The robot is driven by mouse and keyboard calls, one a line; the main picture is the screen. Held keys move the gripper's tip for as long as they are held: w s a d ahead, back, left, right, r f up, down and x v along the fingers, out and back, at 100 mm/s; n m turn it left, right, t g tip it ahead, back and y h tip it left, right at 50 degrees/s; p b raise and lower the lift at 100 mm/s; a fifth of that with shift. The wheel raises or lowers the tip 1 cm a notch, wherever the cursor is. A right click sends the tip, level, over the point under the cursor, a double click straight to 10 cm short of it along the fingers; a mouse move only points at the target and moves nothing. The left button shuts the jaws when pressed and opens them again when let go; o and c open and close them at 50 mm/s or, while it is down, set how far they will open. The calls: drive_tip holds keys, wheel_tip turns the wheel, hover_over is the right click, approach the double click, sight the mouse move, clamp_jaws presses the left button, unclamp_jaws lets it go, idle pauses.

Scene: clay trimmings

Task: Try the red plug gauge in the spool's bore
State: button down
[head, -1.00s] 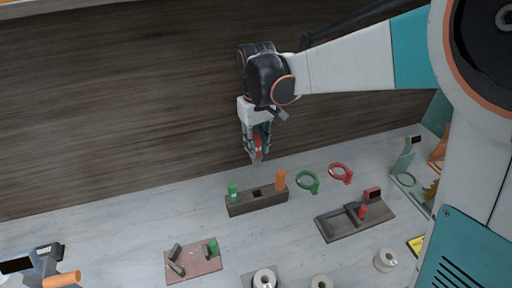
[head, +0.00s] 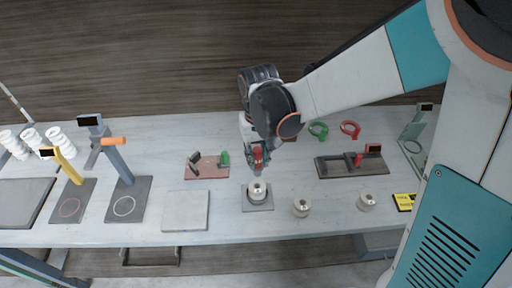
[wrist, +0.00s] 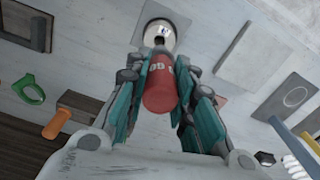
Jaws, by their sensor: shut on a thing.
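My gripper (head: 257,158) is shut on the red plug gauge (head: 258,153), whose red handle with white lettering also shows in the wrist view (wrist: 160,88). The gauge points down towards a pale spool (head: 257,188) on a small grey plate (head: 263,203). In the wrist view the narrow end of the gauge overlaps the spool's top (wrist: 160,31), near its middle. I cannot tell whether the tip is just above the bore or inside it.
Two more spools (head: 301,207) (head: 366,201) stand to the right. A pink board (head: 204,171) lies to the left and a dark fixture (head: 335,167) to the right. A green ring gauge (head: 319,131) and red ring gauge (head: 350,130) lie behind. A pale square tile (head: 186,212) is front left.

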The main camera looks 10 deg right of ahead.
sight(257, 168)
drive_tip(key=shift+w+f+b, duration=0.1)
drive_tip(key=shift+f+b, duration=1.9)
drive_tip(key=shift+f, duration=0.95)
drive_tip(key=shift+f+b, duration=0.65)
drive_tip(key=shift+b, duration=0.2)
idle(1.1)
drive_tip(key=shift+r, duration=0.1)
drive_tip(key=shift+r+p, duration=1.8)
drive_tip(key=shift+r, duration=0.65)
